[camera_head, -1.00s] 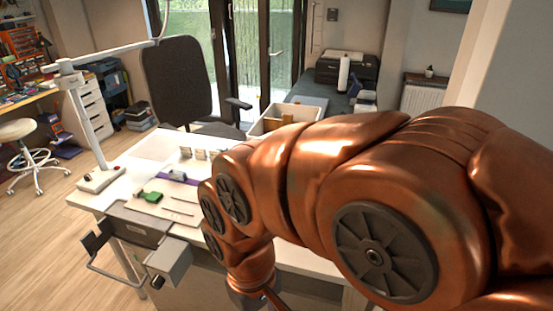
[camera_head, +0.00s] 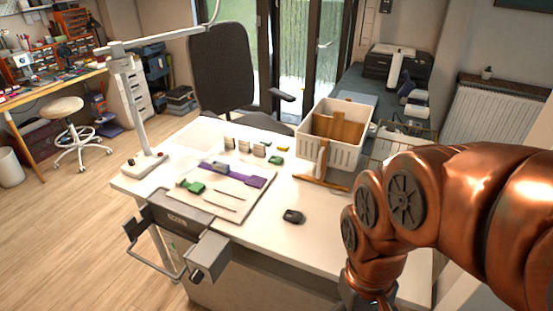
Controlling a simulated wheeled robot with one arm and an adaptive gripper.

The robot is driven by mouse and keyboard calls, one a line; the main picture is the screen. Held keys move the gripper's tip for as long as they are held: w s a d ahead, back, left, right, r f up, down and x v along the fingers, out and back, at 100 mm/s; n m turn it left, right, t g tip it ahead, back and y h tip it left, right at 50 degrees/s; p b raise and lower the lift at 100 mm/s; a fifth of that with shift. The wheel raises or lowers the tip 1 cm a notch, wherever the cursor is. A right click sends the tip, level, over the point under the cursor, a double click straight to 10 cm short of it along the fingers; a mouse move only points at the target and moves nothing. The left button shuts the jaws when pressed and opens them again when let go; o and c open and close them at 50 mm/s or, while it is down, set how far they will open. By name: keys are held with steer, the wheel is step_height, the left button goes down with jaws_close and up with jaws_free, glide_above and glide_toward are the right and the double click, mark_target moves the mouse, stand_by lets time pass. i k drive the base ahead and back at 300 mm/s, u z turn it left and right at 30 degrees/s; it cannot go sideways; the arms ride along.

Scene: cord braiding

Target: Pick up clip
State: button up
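Several small clip-like pieces lie on the white table, and I cannot tell which is the clip of the task. A green piece (camera_head: 192,186) lies on the left of a pale board (camera_head: 232,205). A grey piece (camera_head: 219,168) sits on a purple strip (camera_head: 245,179) across the board. Another green piece (camera_head: 275,160) lies behind the board. A small black object (camera_head: 293,216) lies on bare table to its right. My copper arm comes in from the right. Its wrist end (camera_head: 366,292) is cut off by the bottom edge, right of these pieces, and my fingertips do not show.
The white table (camera_head: 325,235) has free room around the black object. A white crate (camera_head: 336,150) with brown contents and a wooden stand (camera_head: 322,180) are at its back right. A lamp (camera_head: 146,163) stands at the left corner. A grey device (camera_head: 180,217) is at the front edge.

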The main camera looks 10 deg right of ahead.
mark_target(278, 160)
steer(key=u, duration=0.05)
steer(key=k, duration=0.35)
steer(key=u, duration=0.9)
steer(key=i, duration=1.2)
steer(key=z, duration=0.05)
